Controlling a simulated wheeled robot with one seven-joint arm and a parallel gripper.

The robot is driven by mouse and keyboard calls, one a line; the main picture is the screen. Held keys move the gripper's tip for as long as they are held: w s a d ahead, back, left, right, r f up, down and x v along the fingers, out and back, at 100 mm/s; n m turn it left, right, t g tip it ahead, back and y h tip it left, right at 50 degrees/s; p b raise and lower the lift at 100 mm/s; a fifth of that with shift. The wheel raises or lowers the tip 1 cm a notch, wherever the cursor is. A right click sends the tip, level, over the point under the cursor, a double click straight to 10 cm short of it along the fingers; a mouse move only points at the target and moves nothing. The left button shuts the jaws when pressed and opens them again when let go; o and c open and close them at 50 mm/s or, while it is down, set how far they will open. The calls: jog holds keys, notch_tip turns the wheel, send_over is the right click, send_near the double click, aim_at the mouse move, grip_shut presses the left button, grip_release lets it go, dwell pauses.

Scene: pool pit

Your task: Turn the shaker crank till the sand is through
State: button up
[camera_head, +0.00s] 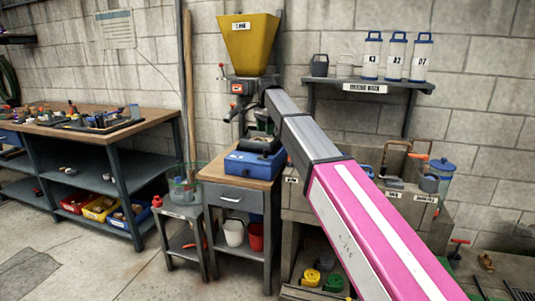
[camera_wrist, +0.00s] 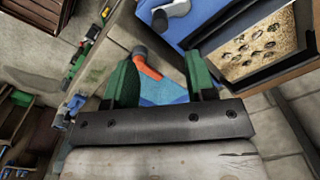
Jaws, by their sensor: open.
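The blue shaker (camera_head: 254,163) stands on the wooden-topped cabinet, with a dark tray on top. In the wrist view its sieve (camera_wrist: 262,48) holds tan sand with dark lumps. A pale grey handle (camera_wrist: 172,10), perhaps the crank, shows on the blue body at the top of the wrist view. My gripper (camera_wrist: 161,62) is open, its green fingers apart with nothing held. It is beside the shaker. An orange and grey piece and a blue surface show beyond the fingers; I cannot tell if they touch. In the head view my arm hides part of the area behind the shaker.
A yellow hopper (camera_head: 248,43) hangs above the shaker. A small stool (camera_head: 183,212) with a clear container stands left of the cabinet. A workbench (camera_head: 100,135) is farther left. A wall shelf (camera_head: 400,83) holds canisters at right. Open floor lies at front left.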

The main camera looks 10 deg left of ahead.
aim_at(265, 158)
jog(key=shift+f+m, duration=0.15)
jog(key=shift+m, duration=0.25)
jog(key=shift+f, duration=0.35)
notch_tip(265, 158, down, 10)
jog(key=shift+r, duration=0.1)
jog(key=shift+w, duration=0.1)
jog(key=c, duration=0.9)
